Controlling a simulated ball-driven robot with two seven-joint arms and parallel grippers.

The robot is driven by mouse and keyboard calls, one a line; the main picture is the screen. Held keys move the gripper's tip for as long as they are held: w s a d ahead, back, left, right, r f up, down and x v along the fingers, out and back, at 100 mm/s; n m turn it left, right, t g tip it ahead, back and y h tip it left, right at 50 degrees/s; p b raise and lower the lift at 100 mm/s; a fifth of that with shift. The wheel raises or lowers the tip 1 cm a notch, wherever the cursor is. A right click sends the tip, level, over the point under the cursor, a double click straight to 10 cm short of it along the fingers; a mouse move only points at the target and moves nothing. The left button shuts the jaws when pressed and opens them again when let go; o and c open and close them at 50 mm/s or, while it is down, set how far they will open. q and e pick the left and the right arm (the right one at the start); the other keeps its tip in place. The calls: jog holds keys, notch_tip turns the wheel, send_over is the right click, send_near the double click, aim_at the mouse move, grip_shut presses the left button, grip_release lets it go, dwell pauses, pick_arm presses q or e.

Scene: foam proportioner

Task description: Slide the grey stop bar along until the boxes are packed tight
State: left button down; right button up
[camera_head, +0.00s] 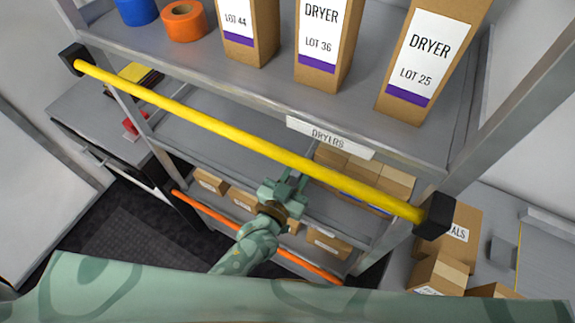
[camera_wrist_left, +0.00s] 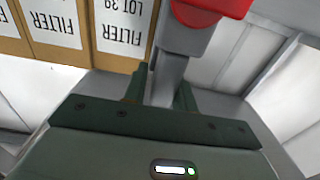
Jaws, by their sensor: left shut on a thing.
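The grey stop bar (camera_wrist_left: 168,82) stands between the fingers of my left gripper (camera_wrist_left: 160,88) in the left wrist view, and the gripper is shut on it. A row of brown FILTER boxes (camera_wrist_left: 122,35) with white labels stands to the bar's left there, upside down. The nearest, marked LOT 39, is close to the bar; I cannot tell whether they touch. In the head view my left gripper (camera_head: 289,186) reaches into the middle shelf, left of the boxes (camera_head: 363,172), which the yellow rail partly hides. My right gripper is out of view.
A yellow rail (camera_head: 200,120) crosses in front of the rack above my left gripper. DRYER boxes (camera_head: 428,60) stand on the upper shelf. An orange rail (camera_head: 300,264) and more boxes (camera_head: 327,243) are lower down. A red part (camera_wrist_left: 212,10) shows by the bar's top.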

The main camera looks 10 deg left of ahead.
pick_arm(q)
jog(key=shift+s+d, duration=0.1)
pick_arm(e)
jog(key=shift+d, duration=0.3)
pick_arm(q)
jog(key=c, duration=1.2)
grip_release()
jog(key=shift+c, duration=0.2)
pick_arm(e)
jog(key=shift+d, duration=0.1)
pick_arm(q)
jog(key=shift+s+a+f, duration=0.1)
jog(key=shift+s+a, duration=0.15)
jog(key=shift+s, duration=0.15)
jog(key=v, duration=1.5)
jog(key=shift+s+b, duration=0.2)
jog(key=shift+b, duration=0.25)
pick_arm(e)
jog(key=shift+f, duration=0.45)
